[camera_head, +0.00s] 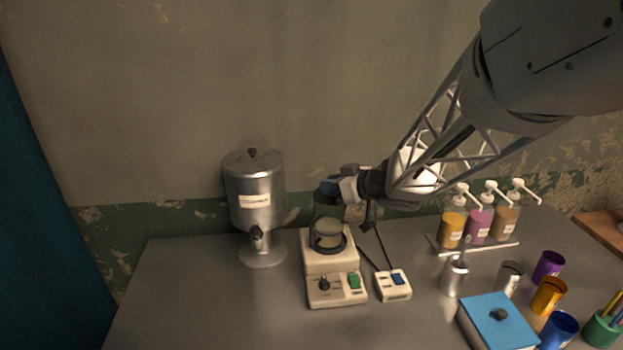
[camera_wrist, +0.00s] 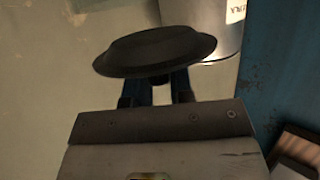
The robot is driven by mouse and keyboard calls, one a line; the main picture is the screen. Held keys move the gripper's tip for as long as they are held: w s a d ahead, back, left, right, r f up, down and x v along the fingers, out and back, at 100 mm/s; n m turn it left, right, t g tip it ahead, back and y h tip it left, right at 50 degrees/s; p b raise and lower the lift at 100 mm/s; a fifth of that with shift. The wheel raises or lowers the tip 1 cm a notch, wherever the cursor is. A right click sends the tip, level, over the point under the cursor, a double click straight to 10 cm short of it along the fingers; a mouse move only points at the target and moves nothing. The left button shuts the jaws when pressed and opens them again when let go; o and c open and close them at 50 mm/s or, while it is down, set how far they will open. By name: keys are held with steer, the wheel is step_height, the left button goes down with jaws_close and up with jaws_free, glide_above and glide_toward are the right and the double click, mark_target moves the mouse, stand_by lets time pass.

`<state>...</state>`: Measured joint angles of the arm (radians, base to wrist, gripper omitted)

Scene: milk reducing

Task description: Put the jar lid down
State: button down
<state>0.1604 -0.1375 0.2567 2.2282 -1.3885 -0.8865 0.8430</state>
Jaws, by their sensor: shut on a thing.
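The jar lid (camera_wrist: 155,50) is a dark, round, shallow disc; in the wrist view it fills the upper middle, held at the fingertips. My gripper (camera_wrist: 156,85) is shut on the lid, its blue fingers just behind it. In the head view my gripper (camera_head: 335,188) is above and close to the jar (camera_head: 328,234), a small greyish container on the white blender-like base (camera_head: 332,275). In the head view the lid shows only as a dark shape by the fingers, and the gap between it and the jar is hard to judge.
A metal dispenser (camera_head: 255,200) stands left of the base. A small switch box (camera_head: 393,285) is to its right. Pump bottles (camera_head: 480,222), a metal cup (camera_head: 454,278), a blue box (camera_head: 497,322) and coloured cups (camera_head: 549,295) crowd the right. The table's front left (camera_head: 200,310) is clear.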

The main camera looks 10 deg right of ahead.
steer(key=shift+w+f, duration=0.1)
steer(key=shift+w, duration=0.3)
steer(key=shift+w+f, duration=0.25)
steer(key=shift+f, duration=0.25)
steer(key=shift+w+f, duration=0.2)
steer(key=shift+f, duration=0.9)
steer(key=c, duration=1)
jaws_free()
steer(key=shift+f, duration=0.15)
